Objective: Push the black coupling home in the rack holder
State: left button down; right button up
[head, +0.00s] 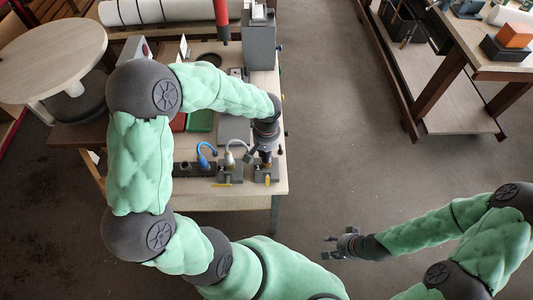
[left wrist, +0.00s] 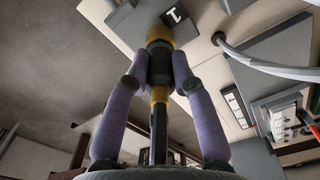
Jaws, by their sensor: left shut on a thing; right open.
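My left gripper (head: 264,154) is over the right end of the table, at a grey block with a yellow lever (head: 266,177). In the left wrist view its two fingers (left wrist: 160,68) are shut on the black coupling (left wrist: 161,62), which has yellow bands. The coupling's far end meets a grey holder (left wrist: 148,18) beside a label marked 1. I cannot tell how deep it sits. In the head view the gripper mostly hides the coupling. My right gripper (head: 345,244) is open and empty above the floor, away from the table.
A blue hose (head: 206,153) and a white hose (head: 233,149) rise from the row left of my left gripper. A white hose (left wrist: 265,68) also crosses the left wrist view. A green tray (head: 200,121) and a grey box (head: 259,43) lie further back.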

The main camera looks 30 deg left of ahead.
pick_arm(q)
jog(key=s+a+r+p, duration=0.3)
jog(key=s+a+r, duration=0.2)
jog(key=s+r, duration=0.6)
jog(key=shift+s+r, duration=0.35)
jog(key=shift+s, duration=0.65)
pick_arm(e)
notch_tip(320, 180, up, 4)
jog(key=shift+f, duration=0.15)
